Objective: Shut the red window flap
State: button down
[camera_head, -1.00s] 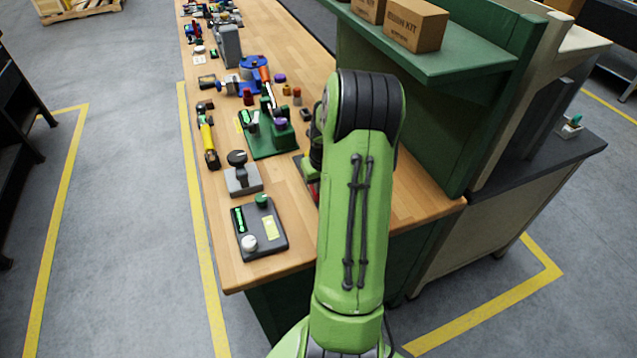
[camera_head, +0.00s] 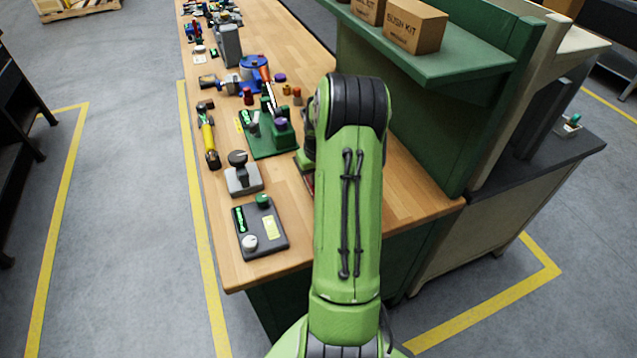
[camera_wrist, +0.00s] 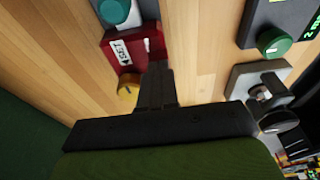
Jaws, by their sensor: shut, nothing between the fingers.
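The red flap (camera_wrist: 150,42) shows in the wrist view as a dark red panel beside a white label reading "SET" (camera_wrist: 123,48). It belongs to a small device at the top of the picture. My gripper (camera_wrist: 155,68) is shut and empty, its fingertips right at the lower edge of the red part. I cannot tell whether they touch it, or how far the flap stands open. In the head view only a sliver of the red device (camera_head: 309,184) shows; my arm hides the rest and my gripper.
A yellow knob (camera_wrist: 128,88) sits just left of my fingers, and a teal-and-white button (camera_wrist: 118,12) above the red part. The dark box with a green knob (camera_head: 262,200) and the grey lever block (camera_head: 241,180) stand to the left. The green shelf (camera_head: 425,65) rises at right.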

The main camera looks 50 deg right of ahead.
jog(key=shift+w+d+p, duration=0.25)
jog(key=shift+w+d, duration=0.15)
jog(key=shift+w, duration=0.25)
jog(key=shift+w+d+p, duration=0.2)
jog(key=shift+w+d, duration=0.15)
jog(key=shift+w, duration=0.25)
jog(key=shift+w+d+r, duration=0.15)
jog(key=shift+r, duration=0.15)
jog(key=shift+w+r+p, duration=0.1)
jog(key=shift+r+p, duration=1.15)
jog(key=shift+r, duration=0.55)
jog(key=shift+w+r+p, duration=0.1)
jog(key=shift+r+p, duration=0.25)
jog(key=shift+p+v, duration=0.8)
jog(key=shift+v, duration=0.35)
jog(key=shift+f, duration=0.1)
